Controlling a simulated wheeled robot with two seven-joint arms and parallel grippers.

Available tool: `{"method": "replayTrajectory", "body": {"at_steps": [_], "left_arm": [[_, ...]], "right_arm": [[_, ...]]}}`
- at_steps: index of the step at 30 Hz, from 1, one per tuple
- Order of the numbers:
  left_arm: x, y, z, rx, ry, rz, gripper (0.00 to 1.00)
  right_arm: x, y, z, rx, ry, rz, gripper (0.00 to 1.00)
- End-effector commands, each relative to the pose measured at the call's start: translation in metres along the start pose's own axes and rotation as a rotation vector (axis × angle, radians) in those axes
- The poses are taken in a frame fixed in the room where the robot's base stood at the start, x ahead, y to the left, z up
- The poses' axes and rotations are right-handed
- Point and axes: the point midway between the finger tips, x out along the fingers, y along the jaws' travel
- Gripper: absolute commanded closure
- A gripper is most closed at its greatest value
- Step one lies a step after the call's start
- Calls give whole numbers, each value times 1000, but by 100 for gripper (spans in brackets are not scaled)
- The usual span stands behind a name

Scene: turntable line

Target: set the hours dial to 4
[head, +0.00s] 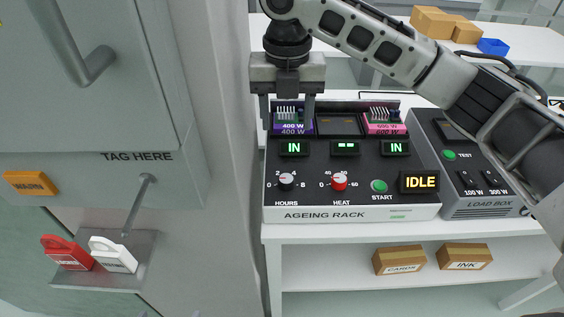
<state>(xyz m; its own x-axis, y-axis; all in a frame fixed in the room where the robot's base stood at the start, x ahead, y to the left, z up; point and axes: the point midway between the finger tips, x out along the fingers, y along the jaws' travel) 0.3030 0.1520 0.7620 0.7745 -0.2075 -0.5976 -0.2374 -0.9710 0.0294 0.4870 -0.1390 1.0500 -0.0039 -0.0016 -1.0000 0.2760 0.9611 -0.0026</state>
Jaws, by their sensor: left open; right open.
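The hours dial (287,181) is a small round knob on the front left of the black ageing rack (350,215), above the word HOURS. Numbers ring it, with 0 at the left and 8 at the right; its pointer is too small to read surely. My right gripper (287,107) is open, pointing down behind the dial, around or just above the purple 400 W module (292,128) in the rack's left bay. I cannot tell whether its fingers touch the module. The gripper is apart from the dial. My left gripper is not in view.
The red-based heat dial (339,182), green start button (379,186) and IDLE display (419,182) lie right of the hours dial. A pink module (385,128) sits in the right bay. The load box (480,205) stands right; a grey cabinet (90,130) stands left.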

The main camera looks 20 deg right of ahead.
Motion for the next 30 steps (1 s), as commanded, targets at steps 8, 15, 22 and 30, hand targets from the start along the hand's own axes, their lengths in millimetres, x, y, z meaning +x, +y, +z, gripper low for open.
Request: {"method": "replayTrajectory", "body": {"at_steps": [8, 15, 22, 30], "left_arm": [[-5, 3, 8, -4, -22, 4, 11], [-5, 3, 9, -3, -26, 4, 11], [-4, 2, 4, -1, -15, 2, 11], [-3, 1, 0, 1, -7, 0, 11]], "right_arm": [[58, 0, -1, 0, 3, -2, 46], [108, 0, -1, 1, 2, -1, 46], [138, 0, -1, -1, 0, 0, 46], [146, 0, 0, -1, -1, 2, 46]]}}
